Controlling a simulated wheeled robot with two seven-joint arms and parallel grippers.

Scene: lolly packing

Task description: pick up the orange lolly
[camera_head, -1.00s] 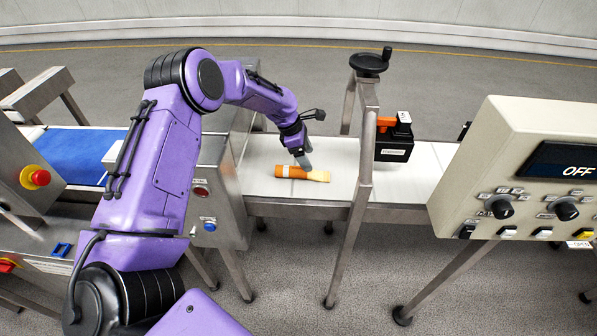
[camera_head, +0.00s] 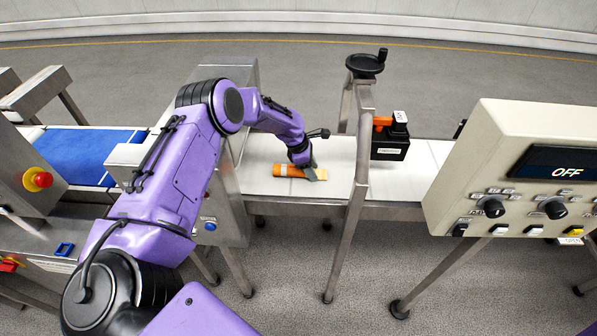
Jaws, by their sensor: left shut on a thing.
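The orange lolly (camera_head: 288,171) lies on its side on the white conveyor belt (camera_head: 338,186), with its pale end toward the right. My left gripper (camera_head: 311,173) comes down over the right part of the lolly and is shut on it. The fingers hide much of the pale end. The lolly looks to be at belt level; a small gap under it cannot be told. My right gripper is not in view.
A steel frame (camera_head: 352,200) with a black handwheel (camera_head: 366,64) stands just right of the lolly. A black box unit (camera_head: 390,146) sits beyond it. A control panel (camera_head: 520,170) reading OFF is at the right. A steel housing (camera_head: 225,200) stands at the left.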

